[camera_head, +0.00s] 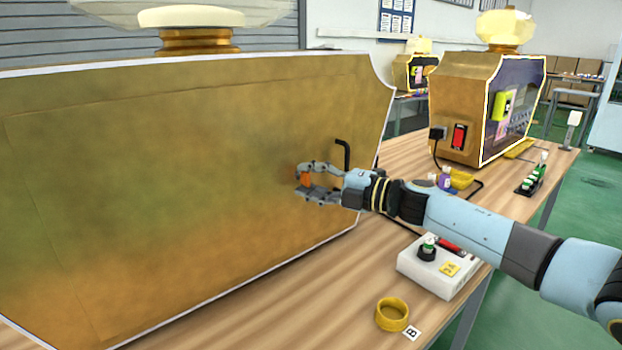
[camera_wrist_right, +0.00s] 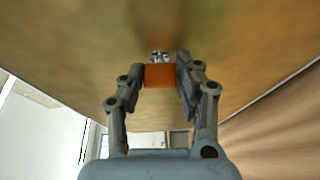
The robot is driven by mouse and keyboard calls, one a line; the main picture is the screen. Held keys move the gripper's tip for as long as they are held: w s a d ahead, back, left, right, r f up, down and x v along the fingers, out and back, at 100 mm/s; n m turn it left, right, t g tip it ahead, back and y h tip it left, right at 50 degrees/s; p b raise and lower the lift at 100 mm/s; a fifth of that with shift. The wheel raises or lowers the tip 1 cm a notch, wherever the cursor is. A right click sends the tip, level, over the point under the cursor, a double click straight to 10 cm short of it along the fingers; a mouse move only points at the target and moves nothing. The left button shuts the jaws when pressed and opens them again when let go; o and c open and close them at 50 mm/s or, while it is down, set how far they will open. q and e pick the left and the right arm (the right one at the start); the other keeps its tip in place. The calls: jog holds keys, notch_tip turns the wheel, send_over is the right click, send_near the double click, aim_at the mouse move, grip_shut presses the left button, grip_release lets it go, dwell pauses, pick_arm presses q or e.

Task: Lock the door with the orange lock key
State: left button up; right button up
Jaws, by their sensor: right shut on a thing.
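The orange lock key (camera_wrist_right: 160,76) sits between the fingertips of my right gripper (camera_wrist_right: 162,80), which is shut on it. Beyond the key, a small metallic lock (camera_wrist_right: 159,57) shows on the golden door panel in the right wrist view. The key's tip meets or nearly meets the lock; I cannot tell how deep it is. In the head view the key (camera_head: 305,176) is partly hidden by the fingers of my right gripper (camera_head: 306,184), against the large golden machine's door (camera_head: 180,190). The door lies flush with the machine. My left gripper is not in view.
A black bent handle or cable (camera_head: 343,152) stands out just above my right gripper. A white box (camera_head: 438,268) and a yellow ring (camera_head: 392,314) lie on the wooden table (camera_head: 340,290) below my right arm. A second golden machine (camera_head: 465,110) stands behind.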

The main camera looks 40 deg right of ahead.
jog(key=o, duration=1.1)
jog(key=shift+o, duration=0.2)
jog(key=v, duration=1.2)
jog(key=shift+a, duration=0.1)
